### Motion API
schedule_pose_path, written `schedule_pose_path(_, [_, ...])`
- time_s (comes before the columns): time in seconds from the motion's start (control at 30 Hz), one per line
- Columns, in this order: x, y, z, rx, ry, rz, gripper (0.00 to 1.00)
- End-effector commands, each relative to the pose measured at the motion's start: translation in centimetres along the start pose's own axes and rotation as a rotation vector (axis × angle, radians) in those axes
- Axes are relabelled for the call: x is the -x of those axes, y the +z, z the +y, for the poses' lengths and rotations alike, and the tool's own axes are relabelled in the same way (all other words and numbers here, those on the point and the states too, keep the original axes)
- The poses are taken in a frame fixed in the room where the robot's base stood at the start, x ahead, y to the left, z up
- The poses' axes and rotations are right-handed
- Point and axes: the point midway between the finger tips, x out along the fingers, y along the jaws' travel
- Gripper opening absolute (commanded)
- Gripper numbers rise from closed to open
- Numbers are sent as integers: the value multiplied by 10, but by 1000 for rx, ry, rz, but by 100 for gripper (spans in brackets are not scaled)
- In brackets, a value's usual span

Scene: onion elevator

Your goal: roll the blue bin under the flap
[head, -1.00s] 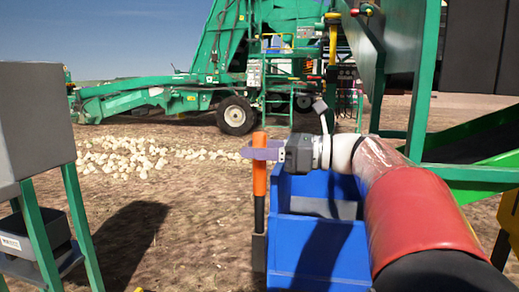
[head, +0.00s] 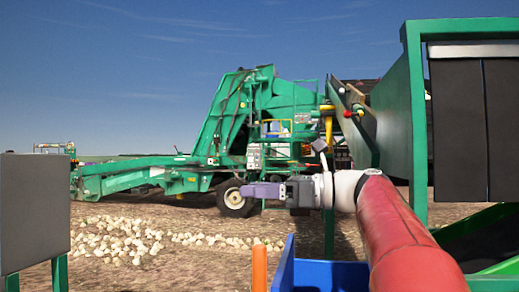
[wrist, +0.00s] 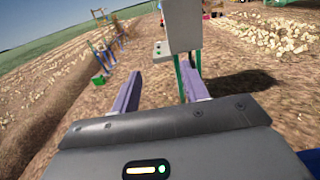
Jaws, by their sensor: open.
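The blue bin (head: 345,276) shows only its upper rim and part of its inside at the bottom of the head view; the rest is cut off. A dark panel in two strips (head: 458,130), which looks like the flap, hangs in a green frame to the right, higher than the bin. My gripper (head: 262,191) is above and beyond the bin's rim, apart from it, with its purple fingers pointing left. In the wrist view the two fingers (wrist: 161,75) stand apart with nothing between them. A blue patch (wrist: 312,161) at the lower right corner there may be the bin.
An orange handle (head: 259,268) stands upright just left of the bin. A grey box on green legs (head: 35,215) is at the left. The green frame (head: 414,110) borders the right. White onions (head: 120,238) lie on the ground before a large green machine (head: 240,130).

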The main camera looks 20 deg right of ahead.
Motion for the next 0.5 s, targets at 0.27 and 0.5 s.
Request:
schedule_pose_path(0.27, [0,50,-1,1,0,1,45])
schedule_pose_path(0.5, [0,60,0,0,0,1,45])
